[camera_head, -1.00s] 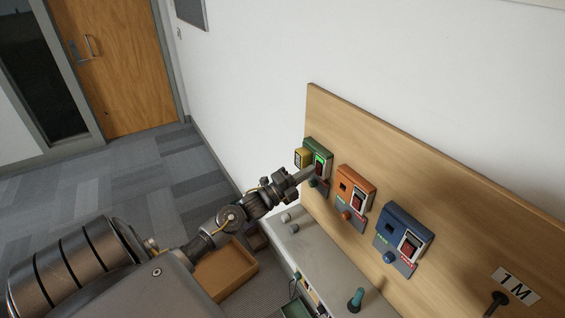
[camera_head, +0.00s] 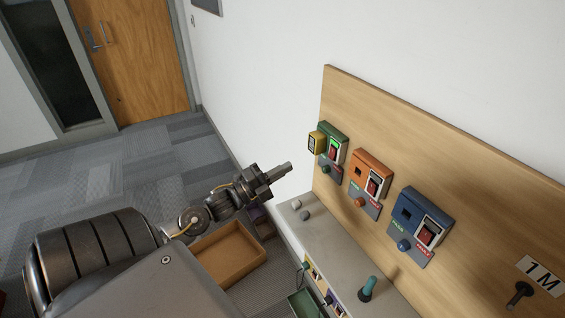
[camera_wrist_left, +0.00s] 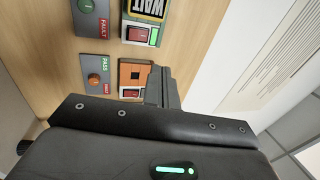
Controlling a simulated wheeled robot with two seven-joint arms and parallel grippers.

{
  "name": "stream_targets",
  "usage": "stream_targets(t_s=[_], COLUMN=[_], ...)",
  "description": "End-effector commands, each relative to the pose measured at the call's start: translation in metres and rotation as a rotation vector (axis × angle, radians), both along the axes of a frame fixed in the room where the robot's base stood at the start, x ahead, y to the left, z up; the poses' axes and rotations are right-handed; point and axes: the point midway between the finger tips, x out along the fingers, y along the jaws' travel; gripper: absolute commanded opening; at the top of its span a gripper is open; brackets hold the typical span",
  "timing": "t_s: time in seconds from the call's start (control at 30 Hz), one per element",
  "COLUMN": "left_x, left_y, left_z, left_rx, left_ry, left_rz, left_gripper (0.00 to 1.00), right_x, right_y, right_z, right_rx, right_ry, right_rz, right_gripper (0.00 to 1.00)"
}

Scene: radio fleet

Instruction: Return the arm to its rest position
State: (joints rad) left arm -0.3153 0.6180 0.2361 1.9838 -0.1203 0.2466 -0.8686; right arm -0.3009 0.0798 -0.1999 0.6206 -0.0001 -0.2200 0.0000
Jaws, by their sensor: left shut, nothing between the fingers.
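My left gripper (camera_head: 280,172) is shut and empty, held in the air to the left of the wooden board. It is apart from the board and from the radios on it. In the left wrist view its dark fingers (camera_wrist_left: 160,88) are together, in front of the orange radio (camera_wrist_left: 134,74). The green radio (camera_head: 332,140) with a yellow box at its side, the orange radio (camera_head: 371,174) and the blue radio (camera_head: 420,214) are mounted in a row on the board. A green light (camera_wrist_left: 153,37) glows on the green radio. My right gripper is not in view.
The wooden board (camera_head: 450,165) stands behind a grey bench (camera_head: 335,243) with small knobs and a teal-handled item (camera_head: 367,287). An open brown box (camera_head: 232,256) lies below my left arm. Carpet and a door (camera_head: 133,60) are at the left, with free floor.

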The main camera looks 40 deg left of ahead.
Motion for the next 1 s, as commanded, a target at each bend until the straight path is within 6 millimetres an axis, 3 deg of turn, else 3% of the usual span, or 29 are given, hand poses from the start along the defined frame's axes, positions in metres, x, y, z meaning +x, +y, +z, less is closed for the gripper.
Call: stream_targets(t_s=[0.47, 0.53, 0.67, 0.77, 0.87, 1.0], left_x=[0.002, 0.007, 0.011, 0.0, -0.024, -0.073], left_y=[0.002, 0.019, 0.058, 0.08, 0.091, 0.09], left_z=[-0.002, -0.024, -0.105, -0.184, -0.263, -0.367], left_rx=[-0.064, -0.149, -0.327, -0.475, -0.608, -0.767], left_ry=[0.033, 0.116, 0.321, 0.486, 0.635, 0.832], left_rz=[-0.007, 0.028, 0.142, 0.251, 0.363, 0.52], left_gripper=[0.0, 0.0, 0.0, 0.0, 0.0, 0.0], right_x=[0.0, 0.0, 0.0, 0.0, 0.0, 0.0], right_y=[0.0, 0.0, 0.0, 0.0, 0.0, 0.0], right_z=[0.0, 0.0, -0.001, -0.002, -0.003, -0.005], right_rx=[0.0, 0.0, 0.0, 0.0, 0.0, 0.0], right_ry=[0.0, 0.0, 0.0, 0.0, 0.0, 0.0], right_rz=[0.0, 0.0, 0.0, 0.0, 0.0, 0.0], right_gripper=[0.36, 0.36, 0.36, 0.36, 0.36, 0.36])
